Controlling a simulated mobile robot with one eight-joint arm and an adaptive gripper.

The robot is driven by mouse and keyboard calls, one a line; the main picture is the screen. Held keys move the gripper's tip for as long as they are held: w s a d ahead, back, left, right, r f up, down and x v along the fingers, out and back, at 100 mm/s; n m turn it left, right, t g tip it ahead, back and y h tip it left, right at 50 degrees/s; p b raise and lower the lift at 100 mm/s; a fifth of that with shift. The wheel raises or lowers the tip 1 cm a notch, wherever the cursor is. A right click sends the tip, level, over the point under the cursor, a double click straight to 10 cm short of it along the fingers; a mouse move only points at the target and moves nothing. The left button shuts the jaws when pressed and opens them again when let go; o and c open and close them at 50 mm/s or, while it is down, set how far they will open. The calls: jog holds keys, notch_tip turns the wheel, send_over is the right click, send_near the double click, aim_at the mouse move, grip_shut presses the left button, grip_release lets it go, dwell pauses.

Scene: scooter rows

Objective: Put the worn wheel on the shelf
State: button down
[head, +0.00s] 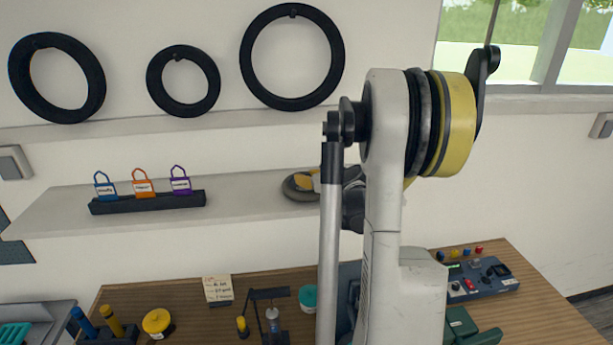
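A round dark grey disc with a yellow and grey piece on it (300,187) lies flat on the lower shelf (250,200), partly hidden on its right by my arm. I cannot tell whether it is the worn wheel. Three black rings, which look like tyres, stand on the upper shelf (130,127) against the wall: a left one (97,91), a smaller middle one (154,91) and a large right one (248,75). My arm fills the middle of the head view. I cannot make out my gripper; it seems hidden behind the arm.
A black rack (150,203) with blue, orange and purple padlocks is on the lower shelf. The wooden workbench (540,300) below holds a note card (218,289), a yellow round container (157,322), a teal cup (308,297) and a control box (483,280). The shelf between rack and disc is clear.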

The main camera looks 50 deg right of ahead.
jog(key=shift+a, duration=0.1)
jog(key=shift+f+b, duration=0.15)
jog(key=shift+b, duration=0.15)
jog(key=c, duration=1.2)
grip_release()
jog(key=shift+s, duration=0.1)
jog(key=shift+r, duration=0.2)
